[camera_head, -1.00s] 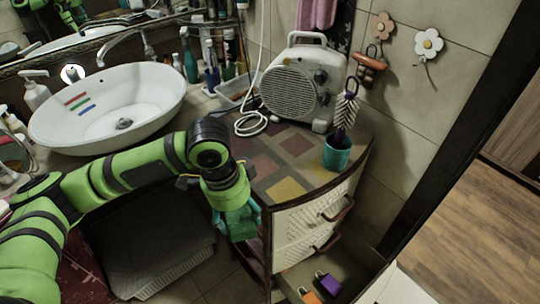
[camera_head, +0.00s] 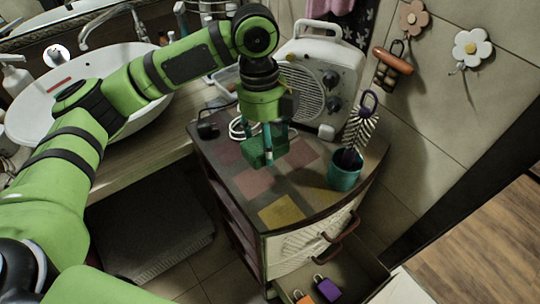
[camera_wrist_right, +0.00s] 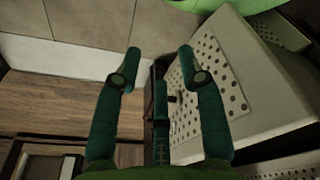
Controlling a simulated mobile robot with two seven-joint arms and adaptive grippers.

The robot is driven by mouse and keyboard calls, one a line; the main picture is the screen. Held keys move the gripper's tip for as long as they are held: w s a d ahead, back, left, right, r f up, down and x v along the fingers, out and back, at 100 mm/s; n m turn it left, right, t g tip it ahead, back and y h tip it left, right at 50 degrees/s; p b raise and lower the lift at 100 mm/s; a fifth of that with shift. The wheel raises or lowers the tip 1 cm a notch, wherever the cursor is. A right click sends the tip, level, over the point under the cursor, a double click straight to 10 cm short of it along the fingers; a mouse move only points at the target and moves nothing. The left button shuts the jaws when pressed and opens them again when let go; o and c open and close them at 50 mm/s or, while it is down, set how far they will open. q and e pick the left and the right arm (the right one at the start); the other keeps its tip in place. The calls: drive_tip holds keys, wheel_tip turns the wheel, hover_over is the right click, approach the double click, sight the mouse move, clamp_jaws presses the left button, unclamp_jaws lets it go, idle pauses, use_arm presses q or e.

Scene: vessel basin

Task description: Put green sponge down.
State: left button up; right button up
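The green sponge (camera_head: 256,154) is a dark green block over the patchwork top of the cabinet (camera_head: 281,212). My left gripper (camera_head: 268,140) comes down from above with its teal fingers around it and appears shut on it. The fingers partly hide the sponge, and I cannot tell whether it touches the top. My right gripper (camera_wrist_right: 159,60) shows in the right wrist view, its teal fingers spread and nothing held between them. It is not in the head view.
A teal cup with a brush (camera_head: 344,176) stands at the right of the cabinet top, and a white heater (camera_head: 322,75) at the back. The front middle of the top is clear. Below, an open drawer (camera_head: 352,268) holds orange and purple padlocks. The basin (camera_head: 38,112) is at left.

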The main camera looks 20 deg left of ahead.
sight(269, 174)
use_arm(q)
drive_tip(key=f, duration=0.3)
drive_tip(key=shift+s+f, duration=0.25)
drive_tip(key=shift+w+f+p, duration=0.1)
drive_tip(key=shift+f+p, duration=0.2)
drive_tip(key=shift+f, duration=0.05)
wheel_tip(269, 174, down, 3)
drive_tip(key=shift+f, duration=0.1)
drive_tip(key=o, duration=1)
drive_tip(key=shift+c, duration=0.2)
drive_tip(key=r, duration=0.4)
drive_tip(key=a+r+b, duration=0.1)
drive_tip(key=r, duration=0.3)
drive_tip(key=w+r, duration=0.1)
drive_tip(key=r, duration=0.3)
drive_tip(key=shift+a+b, duration=0.15)
drive_tip(key=shift+b, duration=0.25)
use_arm(e)
drive_tip(key=s, duration=0.2)
drive_tip(key=s+f, duration=0.1)
drive_tip(key=shift+s+f+g, duration=0.15)
drive_tip(key=shift+s+g, duration=0.2)
drive_tip(key=shift+g, duration=0.05)
